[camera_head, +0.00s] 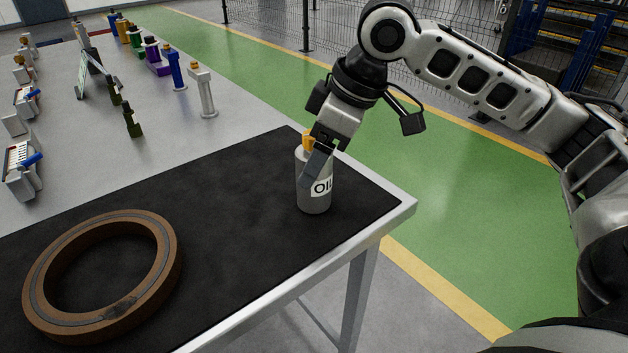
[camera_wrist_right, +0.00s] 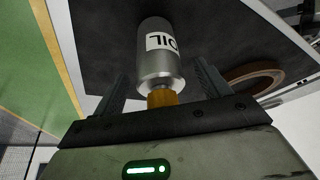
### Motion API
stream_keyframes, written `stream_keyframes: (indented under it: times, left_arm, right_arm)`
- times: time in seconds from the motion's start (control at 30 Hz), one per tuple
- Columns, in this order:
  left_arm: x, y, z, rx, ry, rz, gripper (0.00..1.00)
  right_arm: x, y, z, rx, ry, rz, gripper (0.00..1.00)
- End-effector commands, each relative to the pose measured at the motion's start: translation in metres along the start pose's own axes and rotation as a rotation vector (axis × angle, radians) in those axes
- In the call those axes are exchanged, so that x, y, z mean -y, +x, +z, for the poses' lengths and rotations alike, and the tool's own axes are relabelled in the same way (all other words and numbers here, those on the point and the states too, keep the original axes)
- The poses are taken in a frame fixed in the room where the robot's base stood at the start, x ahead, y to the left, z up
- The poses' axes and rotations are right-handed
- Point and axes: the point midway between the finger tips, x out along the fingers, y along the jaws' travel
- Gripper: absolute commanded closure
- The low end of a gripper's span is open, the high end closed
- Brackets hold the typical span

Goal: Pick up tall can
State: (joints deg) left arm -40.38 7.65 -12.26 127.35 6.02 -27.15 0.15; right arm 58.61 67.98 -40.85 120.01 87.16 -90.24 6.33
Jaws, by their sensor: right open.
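The tall can (camera_head: 314,192) is a grey metal cylinder with a white OIL label and an orange-yellow cap. It stands upright on the black mat, near the table's right corner. My right gripper (camera_head: 312,168) reaches down over it from above, with one finger in front of the can. In the right wrist view the can (camera_wrist_right: 160,62) lies between the two open fingers of the gripper (camera_wrist_right: 163,85), its cap towards the palm. I cannot tell whether either finger touches it. My left gripper is not in view.
A brown ring (camera_head: 160,262) lies on the black mat (camera_head: 225,190) at the left front. Several coloured bottle-like items and small devices stand on the grey tabletop (camera_head: 170,130) further back. The table's right edge is close to the can, with green floor (camera_head: 400,190) beyond.

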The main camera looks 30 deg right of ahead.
Motion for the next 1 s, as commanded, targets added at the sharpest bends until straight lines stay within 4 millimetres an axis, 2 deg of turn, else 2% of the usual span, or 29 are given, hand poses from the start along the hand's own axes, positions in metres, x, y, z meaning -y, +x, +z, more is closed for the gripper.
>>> stream_keyframes:
  times: [0.03, 0.1, 0.3, 0.37, 0.5, 0.83, 1.0]
  left_arm:
    - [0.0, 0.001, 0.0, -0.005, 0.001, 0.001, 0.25]
    - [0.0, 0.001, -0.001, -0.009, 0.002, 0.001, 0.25]
    - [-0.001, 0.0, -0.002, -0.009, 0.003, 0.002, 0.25]
    - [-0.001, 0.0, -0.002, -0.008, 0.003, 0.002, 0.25]
    - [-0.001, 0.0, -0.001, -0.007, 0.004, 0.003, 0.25]
    - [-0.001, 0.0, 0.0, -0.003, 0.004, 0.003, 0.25]
    - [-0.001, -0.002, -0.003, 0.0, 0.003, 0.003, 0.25]
  right_arm:
    - [0.0, 0.009, 0.001, 0.001, 0.0, -0.001, 0.25]
    - [0.0, 0.013, 0.0, -0.001, 0.0, 0.0, 0.25]
    - [0.0, 0.013, 0.0, -0.001, 0.0, 0.001, 0.25]
    - [0.0, 0.013, 0.0, -0.001, 0.0, 0.001, 0.38]
    - [0.0, 0.013, 0.0, -0.001, 0.0, 0.001, 0.76]
    - [-0.001, 0.011, -0.001, -0.003, 0.0, 0.002, 0.76]
    - [-0.001, -0.002, -0.007, -0.004, 0.001, 0.003, 0.76]
